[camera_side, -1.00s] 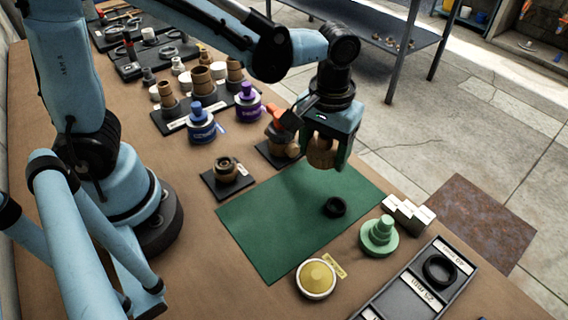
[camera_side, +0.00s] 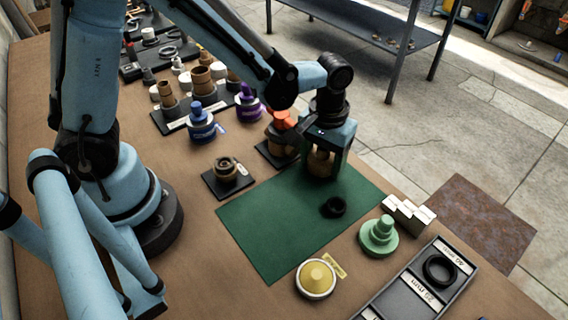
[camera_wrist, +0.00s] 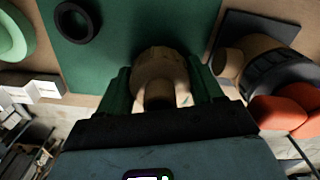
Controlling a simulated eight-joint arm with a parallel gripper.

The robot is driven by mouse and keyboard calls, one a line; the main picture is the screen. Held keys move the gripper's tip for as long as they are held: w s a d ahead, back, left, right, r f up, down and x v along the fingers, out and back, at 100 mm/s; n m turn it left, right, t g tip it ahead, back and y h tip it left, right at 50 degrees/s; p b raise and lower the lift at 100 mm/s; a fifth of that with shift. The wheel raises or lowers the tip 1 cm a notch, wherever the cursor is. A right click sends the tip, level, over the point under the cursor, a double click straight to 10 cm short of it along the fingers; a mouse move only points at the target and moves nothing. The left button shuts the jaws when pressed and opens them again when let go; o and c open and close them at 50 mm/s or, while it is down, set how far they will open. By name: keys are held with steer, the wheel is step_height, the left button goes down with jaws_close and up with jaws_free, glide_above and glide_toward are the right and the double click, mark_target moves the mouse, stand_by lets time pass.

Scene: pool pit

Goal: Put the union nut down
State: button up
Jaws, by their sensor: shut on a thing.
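My gripper (camera_side: 321,170) is shut on the union nut (camera_side: 320,162), a tan-brown ribbed ring, at the far corner of the green mat (camera_side: 270,230). In the wrist view the nut (camera_wrist: 162,72) sits between my two green fingers (camera_wrist: 160,90), with the green mat (camera_wrist: 120,50) beneath and beyond it. The nut is low over the mat; I cannot tell whether it touches. The fingers hide part of it.
A black ring (camera_side: 334,207) lies on the mat. An orange-handled valve (camera_side: 280,140) stands close left of my gripper on a dark plate. A green stepped piece (camera_side: 379,236), white blocks (camera_side: 408,212) and a yellow-topped tub (camera_side: 316,278) stand nearby. The mat's middle is clear.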

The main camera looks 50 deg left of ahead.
steer(key=shift+f, duration=0.6)
steer(key=o, duration=0.8)
steer(key=shift+o, duration=0.2)
step_height(320, 180, up, 13)
steer(key=shift+r, duration=0.1)
steer(key=shift+s+a+r, duration=0.1)
steer(key=shift+a+r, duration=0.05)
steer(key=shift+a, duration=0.05)
steer(key=s+a+m+t, duration=0.3)
steer(key=s+a+t, duration=0.2)
steer(key=a, duration=0.5)
steer(key=shift+s+r+m+t, duration=0.3)
steer(key=shift+s+t, duration=0.1)
steer(key=shift+t, duration=0.7)
